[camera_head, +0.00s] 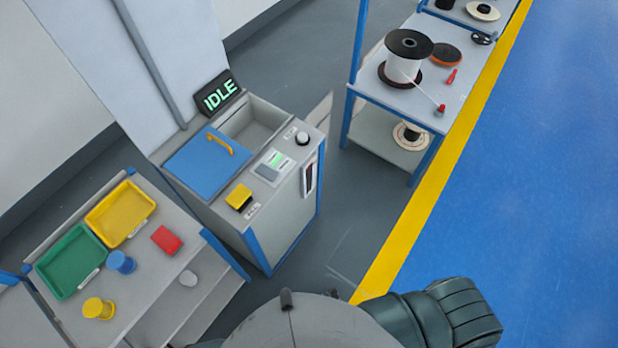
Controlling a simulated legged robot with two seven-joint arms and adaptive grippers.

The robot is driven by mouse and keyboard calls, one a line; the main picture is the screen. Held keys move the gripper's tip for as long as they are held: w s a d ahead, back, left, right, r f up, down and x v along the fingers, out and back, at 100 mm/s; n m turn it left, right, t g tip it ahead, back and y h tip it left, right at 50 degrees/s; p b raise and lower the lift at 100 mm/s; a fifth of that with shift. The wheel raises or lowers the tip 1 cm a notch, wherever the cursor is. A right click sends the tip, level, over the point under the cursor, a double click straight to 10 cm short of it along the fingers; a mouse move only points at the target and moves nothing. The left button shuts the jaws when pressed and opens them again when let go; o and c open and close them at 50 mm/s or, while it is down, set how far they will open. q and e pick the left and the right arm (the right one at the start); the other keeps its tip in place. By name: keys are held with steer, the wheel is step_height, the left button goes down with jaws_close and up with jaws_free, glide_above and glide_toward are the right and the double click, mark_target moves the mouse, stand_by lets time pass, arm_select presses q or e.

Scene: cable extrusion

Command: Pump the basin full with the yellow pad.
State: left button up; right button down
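The yellow pad (239,196) is a small raised block at the front left corner of the grey machine's top. The basin (258,122) is a grey recess in that top; a blue lid (196,163) with a yellow handle (220,142) covers its left part. Its visible inside looks empty, and the floor of it is partly hidden. A sign (219,93) behind the basin reads IDLE in green. A dark, rounded part of my body is at the bottom edge. Neither gripper is in view, and nothing touches the pad.
A left table holds green (68,262) and yellow (119,213) trays, spools and a red block (166,240). A right bench (392,97) carries cable reels. Blue floor (530,190) is clear.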

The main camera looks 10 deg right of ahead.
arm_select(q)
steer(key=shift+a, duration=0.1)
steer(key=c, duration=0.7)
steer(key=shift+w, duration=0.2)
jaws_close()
